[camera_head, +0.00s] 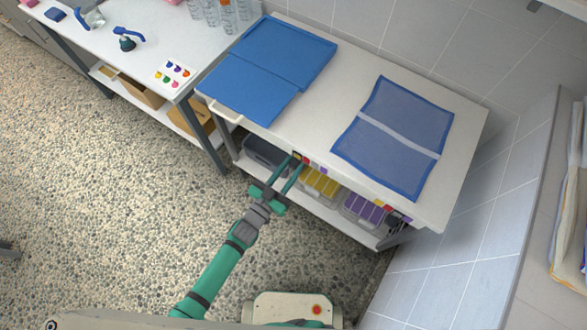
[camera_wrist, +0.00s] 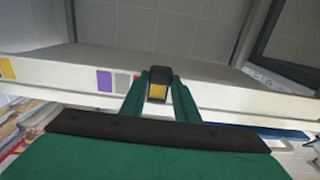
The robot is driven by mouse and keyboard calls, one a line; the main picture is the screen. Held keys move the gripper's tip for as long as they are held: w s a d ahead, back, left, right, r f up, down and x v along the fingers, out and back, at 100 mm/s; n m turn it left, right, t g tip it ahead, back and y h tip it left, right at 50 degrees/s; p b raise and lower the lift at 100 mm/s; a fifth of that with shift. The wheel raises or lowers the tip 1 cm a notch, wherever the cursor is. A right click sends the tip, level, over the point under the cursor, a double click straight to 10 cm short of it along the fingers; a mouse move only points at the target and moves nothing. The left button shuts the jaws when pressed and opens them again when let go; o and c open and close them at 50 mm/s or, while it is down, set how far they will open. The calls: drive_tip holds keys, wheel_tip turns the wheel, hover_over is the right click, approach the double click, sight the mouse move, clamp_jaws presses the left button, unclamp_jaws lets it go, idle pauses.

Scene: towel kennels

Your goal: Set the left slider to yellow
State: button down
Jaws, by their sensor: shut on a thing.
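The left slider runs along the front edge of the right-hand table in the head view, with a strip of colour patches (camera_head: 309,162). In the wrist view its purple patch (camera_wrist: 104,80), grey patch and a sliver of red lie left of my gripper. My gripper (camera_wrist: 158,86) is shut on the slider's dark knob (camera_wrist: 158,72). Yellow shows within the knob's outline, between the fingers. In the head view my gripper (camera_head: 293,165) reaches the table edge at the yellow end of the strip, and the knob is hidden there.
A second colour strip (camera_head: 390,209) is further right on the same edge. Below are a dark bin (camera_head: 266,151), a yellow bin (camera_head: 320,184) and a purple bin (camera_head: 365,208). Blue towels (camera_head: 290,55) lie on top. The floor left of my arm is clear.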

drive_tip(key=c, duration=1.4)
unclamp_jaws()
drive_tip(key=shift+w+a, duration=0.1)
drive_tip(key=shift+a, duration=0.15)
drive_tip(key=shift+o, duration=0.2)
drive_tip(key=v, duration=1)
drive_tip(key=shift+s+a, duration=0.2)
drive_tip(key=shift+s, duration=0.15)
drive_tip(key=s+d+r+n+y, duration=0.2)
drive_tip(key=s+d+r+y, duration=0.1)
drive_tip(key=s, duration=0.5)
drive_tip(key=s+d+r+n+y, duration=0.2)
drive_tip(key=s+r+y, duration=0.15)
drive_tip(key=s, duration=0.55)
drive_tip(key=s+d+r+n+y, duration=0.1)
drive_tip(key=d+r+n+y, duration=0.1)
drive_tip(key=d+r, duration=0.2)
wheel_tip(320, 180, up, 3)
drive_tip(key=shift+s+f, duration=0.15)
drive_tip(key=shift+s, duration=0.25)
